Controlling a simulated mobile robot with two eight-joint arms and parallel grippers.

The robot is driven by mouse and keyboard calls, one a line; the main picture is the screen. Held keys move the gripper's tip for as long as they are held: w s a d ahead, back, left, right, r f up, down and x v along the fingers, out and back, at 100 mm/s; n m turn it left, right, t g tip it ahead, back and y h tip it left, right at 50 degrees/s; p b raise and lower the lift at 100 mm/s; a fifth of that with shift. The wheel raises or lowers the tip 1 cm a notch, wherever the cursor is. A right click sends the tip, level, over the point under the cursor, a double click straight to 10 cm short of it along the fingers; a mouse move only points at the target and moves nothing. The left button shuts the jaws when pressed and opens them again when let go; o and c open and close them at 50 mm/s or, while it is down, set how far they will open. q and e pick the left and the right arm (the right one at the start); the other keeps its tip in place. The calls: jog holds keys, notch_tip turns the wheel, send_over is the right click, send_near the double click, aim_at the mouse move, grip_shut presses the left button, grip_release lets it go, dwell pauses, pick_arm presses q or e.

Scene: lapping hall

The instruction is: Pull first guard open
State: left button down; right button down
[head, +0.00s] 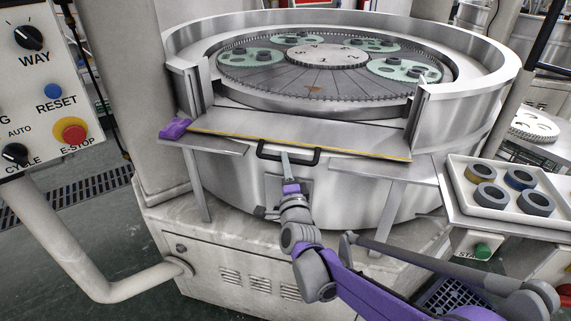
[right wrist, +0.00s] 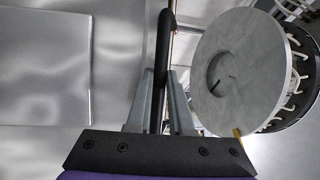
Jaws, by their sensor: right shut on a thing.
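The guard (head: 300,133) is a flat metal panel with a yellow-striped front edge, at the front gap in the round machine's rim. It looks laid out nearly flat, though its exact tilt is hard to tell. A black bar handle (head: 301,161) sits at its front edge. My right gripper (head: 285,157) reaches up from below and is shut on the handle. In the right wrist view the dark handle (right wrist: 164,45) runs between the two grey fingers (right wrist: 163,92).
A tray (head: 463,207) with several grey rings stands at right. The toothed plate (head: 330,57) carries green discs behind the guard. A control panel (head: 40,75) with an E-stop is at far left.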

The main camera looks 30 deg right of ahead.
dwell(0.5)
notch_tip(320, 180, up, 5)
jog(key=p, duration=0.3)
jog(key=shift+f+p, duration=0.2)
jog(key=shift+p, duration=0.1)
jog(key=c, duration=1.1)
grip_release()
jog(key=v, duration=1.1)
jog(key=shift+w, duration=0.1)
